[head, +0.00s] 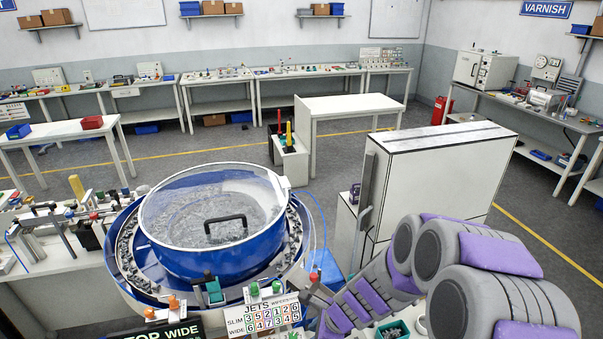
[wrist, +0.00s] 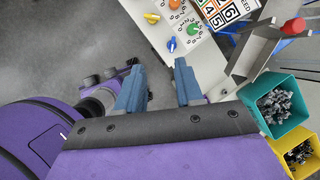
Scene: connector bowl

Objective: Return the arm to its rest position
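My arm (head: 440,262), with grey and purple links, reaches from the right edge down toward the bottom middle in the head view. It is bent and lies in front of the machine's right side. My gripper (wrist: 160,86) shows in the wrist view as two blue-grey fingers set apart, with nothing between them. Its fingers cannot be made out in the head view. The gripper hangs over grey floor beside the edge of a pale control panel (wrist: 187,50).
A blue bowl feeder (head: 215,262) with a clear lid stands left of my arm. A white cabinet (head: 430,195) stands behind the arm. A teal bin (wrist: 262,85) and a yellow bin (wrist: 308,170), both holding small metal parts, are right of the gripper. Coloured knobs (wrist: 192,30) sit on the panel.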

